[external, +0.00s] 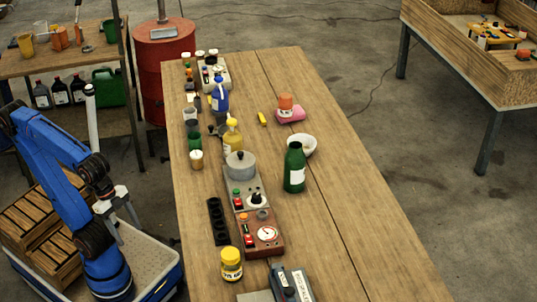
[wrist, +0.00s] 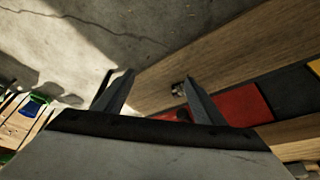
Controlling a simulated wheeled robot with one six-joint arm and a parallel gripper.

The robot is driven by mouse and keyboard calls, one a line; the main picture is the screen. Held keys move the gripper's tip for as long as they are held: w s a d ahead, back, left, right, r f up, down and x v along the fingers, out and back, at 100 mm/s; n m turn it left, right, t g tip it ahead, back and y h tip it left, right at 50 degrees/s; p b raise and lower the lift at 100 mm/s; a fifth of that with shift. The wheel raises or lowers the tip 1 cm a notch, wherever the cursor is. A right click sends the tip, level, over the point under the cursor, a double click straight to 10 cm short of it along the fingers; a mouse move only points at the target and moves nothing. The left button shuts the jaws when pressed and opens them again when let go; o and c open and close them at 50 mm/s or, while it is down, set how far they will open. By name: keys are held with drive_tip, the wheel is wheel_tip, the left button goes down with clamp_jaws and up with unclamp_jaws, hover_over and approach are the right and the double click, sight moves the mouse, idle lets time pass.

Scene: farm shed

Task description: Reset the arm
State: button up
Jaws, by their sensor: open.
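My arm is blue and stands at the left of the external view, folded over its base beside the long wooden table (external: 330,215). My gripper (external: 129,228) hangs low at the left of the table's edge, apart from the table. In the wrist view my gripper (wrist: 158,80) shows two dark fingers spread apart with nothing between them. Beyond the fingers are a wooden board and a red patch (wrist: 235,103); what the red patch belongs to is unclear.
The table's left side carries a pot (external: 240,165), control boxes (external: 258,230), a yellow-lidded jar (external: 231,264) and several bottles. A red drum (external: 163,75) is behind.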

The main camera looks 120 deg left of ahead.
drive_tip(key=s+f, duration=0.1)
drive_tip(key=f, duration=0.1)
drive_tip(key=s+f, duration=0.1)
drive_tip(key=shift+s+f, duration=0.35)
idle(1.0)
